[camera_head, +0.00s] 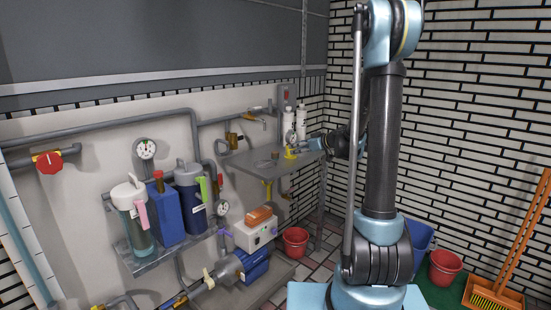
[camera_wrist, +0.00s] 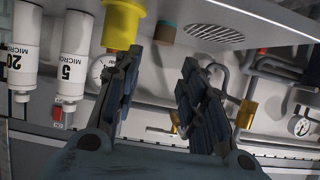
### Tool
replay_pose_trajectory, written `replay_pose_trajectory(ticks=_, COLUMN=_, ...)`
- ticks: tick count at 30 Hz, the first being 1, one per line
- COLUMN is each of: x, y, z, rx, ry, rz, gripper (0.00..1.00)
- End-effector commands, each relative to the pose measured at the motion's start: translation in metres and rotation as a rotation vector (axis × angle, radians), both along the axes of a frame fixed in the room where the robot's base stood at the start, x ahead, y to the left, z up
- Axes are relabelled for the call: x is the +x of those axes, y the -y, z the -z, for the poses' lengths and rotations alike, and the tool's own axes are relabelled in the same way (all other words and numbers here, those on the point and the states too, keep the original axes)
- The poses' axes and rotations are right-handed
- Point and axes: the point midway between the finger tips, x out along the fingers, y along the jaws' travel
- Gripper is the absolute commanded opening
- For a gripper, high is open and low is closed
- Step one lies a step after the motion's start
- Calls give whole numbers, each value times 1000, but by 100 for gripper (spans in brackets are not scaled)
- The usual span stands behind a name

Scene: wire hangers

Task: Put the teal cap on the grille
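In the wrist view a small round piece (camera_wrist: 165,31), brown with a dark teal-looking part, sits at the shelf surface beside a yellow cylinder (camera_wrist: 121,25); I cannot tell for certain that it is the teal cap. The grille (camera_wrist: 214,33) is a dark perforated patch in the grey shelf, just to the right. My gripper (camera_wrist: 160,62) is open, its two dark fingers apart with nothing between them. Its tips are close to the small piece, apart from it in the picture. In the head view my gripper (camera_head: 314,144) is at the shelf's right end, small and partly hidden by the arm.
The grey shelf (camera_head: 255,165) holds two white filter canisters (camera_head: 289,120) at its back right, close to my gripper. Pipes and a gauge (camera_wrist: 302,126) are on the wall behind. A lower shelf (camera_head: 155,262) carries blue and clear canisters. A red bucket (camera_head: 295,242) stands below.

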Motion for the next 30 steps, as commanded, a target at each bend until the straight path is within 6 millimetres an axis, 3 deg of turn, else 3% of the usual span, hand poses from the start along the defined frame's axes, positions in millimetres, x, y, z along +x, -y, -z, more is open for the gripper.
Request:
replay_pose_trajectory(ticks=12, x=37, y=-53, z=26, rx=0, ry=0, rz=-5, gripper=38)
replay_pose_trajectory(ticks=23, x=47, y=-67, z=34, rx=0, ry=0, rz=-3, gripper=38)
replay_pose_trajectory(ticks=30, x=63, y=-89, z=47, rx=0, ry=0, rz=-3, gripper=38)
